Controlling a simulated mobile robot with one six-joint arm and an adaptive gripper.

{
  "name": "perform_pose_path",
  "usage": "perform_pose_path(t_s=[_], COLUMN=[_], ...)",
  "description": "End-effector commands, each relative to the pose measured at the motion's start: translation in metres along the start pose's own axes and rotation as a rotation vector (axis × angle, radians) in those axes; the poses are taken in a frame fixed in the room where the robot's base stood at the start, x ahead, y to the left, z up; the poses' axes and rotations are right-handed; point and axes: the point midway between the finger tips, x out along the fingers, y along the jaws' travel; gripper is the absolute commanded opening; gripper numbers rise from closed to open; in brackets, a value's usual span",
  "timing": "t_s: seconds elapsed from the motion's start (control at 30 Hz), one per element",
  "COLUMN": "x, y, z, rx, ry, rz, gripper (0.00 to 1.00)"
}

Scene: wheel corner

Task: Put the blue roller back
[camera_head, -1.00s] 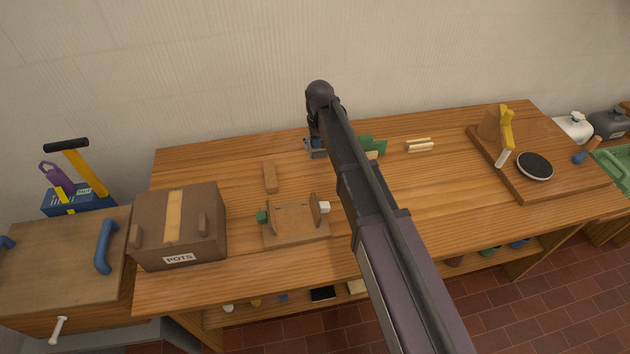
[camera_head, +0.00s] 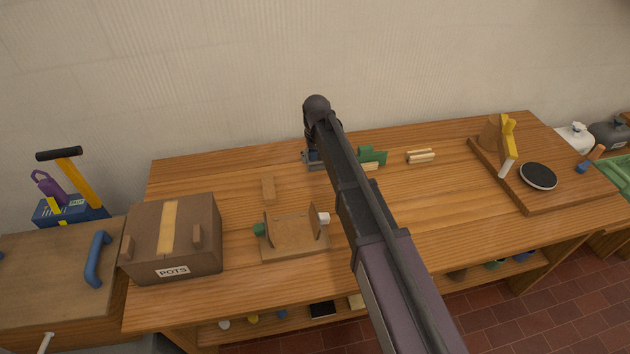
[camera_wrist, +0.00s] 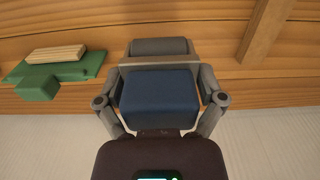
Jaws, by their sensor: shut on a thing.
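In the wrist view my gripper (camera_wrist: 160,100) is shut on a blue piece, the blue roller (camera_wrist: 158,97). From this angle it looks broad and block-like, and its ends are hidden by the fingers. A grey bar (camera_wrist: 160,47) shows just beyond it; I cannot tell what it belongs to. In the head view my gripper (camera_head: 311,158) is low over the back of the table, close to the wall, mostly hidden by my arm. A wooden stand (camera_head: 294,252) with two uprights, a green knob and a white knob, sits at the table's front left; nothing blue shows in it.
A green block piece (camera_head: 372,156) lies right of my gripper, then pale sticks (camera_head: 420,156). A wooden strip (camera_head: 268,190) lies behind the stand. A brown POTS box (camera_head: 172,238) stands left. A board with a black disc (camera_head: 538,175) lies right. The table's centre right is clear.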

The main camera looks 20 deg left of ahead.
Motion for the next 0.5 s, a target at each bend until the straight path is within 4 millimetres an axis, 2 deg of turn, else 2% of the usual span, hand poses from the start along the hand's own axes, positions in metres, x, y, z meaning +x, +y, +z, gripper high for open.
perform_pose_path(t_s=[0.03, 0.2, 0.5], x=[0.01, 0.027, 0.045], y=[0.0, 0.0, -0.001], z=[0.0, 0.0, 0.0], rx=[0.0, 0.0, -0.001], ry=[0.0, 0.0, 0.0], rz=[0.0, 0.0, 0.0], gripper=[0.5, 0.5, 0.5])
